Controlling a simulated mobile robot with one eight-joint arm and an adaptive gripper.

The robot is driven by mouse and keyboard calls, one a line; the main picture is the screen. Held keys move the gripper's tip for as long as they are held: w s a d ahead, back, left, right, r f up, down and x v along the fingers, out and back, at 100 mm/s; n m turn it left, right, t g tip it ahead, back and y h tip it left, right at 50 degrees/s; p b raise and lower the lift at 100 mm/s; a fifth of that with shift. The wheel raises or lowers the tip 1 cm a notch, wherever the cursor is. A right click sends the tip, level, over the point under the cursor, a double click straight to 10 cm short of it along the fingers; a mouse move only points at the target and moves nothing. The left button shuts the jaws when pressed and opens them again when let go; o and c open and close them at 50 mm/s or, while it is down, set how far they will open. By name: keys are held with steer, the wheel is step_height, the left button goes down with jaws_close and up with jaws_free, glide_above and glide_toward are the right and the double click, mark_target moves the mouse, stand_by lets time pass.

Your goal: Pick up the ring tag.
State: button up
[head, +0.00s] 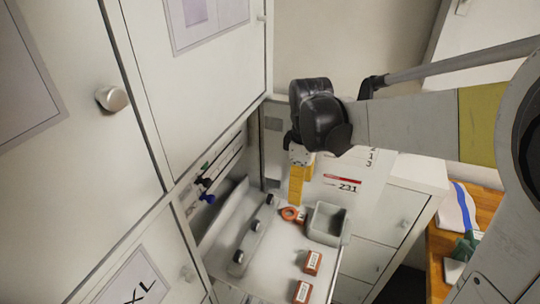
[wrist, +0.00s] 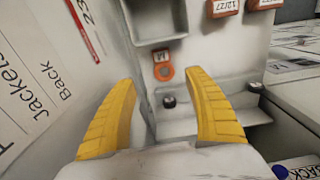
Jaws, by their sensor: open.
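The ring tag (head: 285,211) is a small orange piece with a round hole and a square label end. It lies on the pale shelf (head: 270,265), beside a grey bin. In the wrist view the ring tag (wrist: 162,61) shows beyond my fingertips, roughly midway between them. My gripper (head: 297,186) has yellow fingers and points down above the shelf, just over the ring tag in the head view. In the wrist view my gripper (wrist: 161,77) is open with nothing between its fingers. The exact height above the tag is hard to tell.
The grey open bin (head: 327,224) stands right of the ring tag. Two orange labelled blocks (head: 312,262) lie nearer the front. A rail with dark knobs (head: 255,225) runs along the left. White lockers (head: 80,120) close in the left side; a panel stands behind.

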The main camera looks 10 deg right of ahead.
mark_target(298, 215)
steer(key=f, duration=0.3)
steer(key=f+b, duration=0.1)
steer(key=shift+s+f, duration=0.3)
step_height(298, 215, down, 6)
steer(key=shift+b, duration=0.4)
steer(key=c, duration=1)
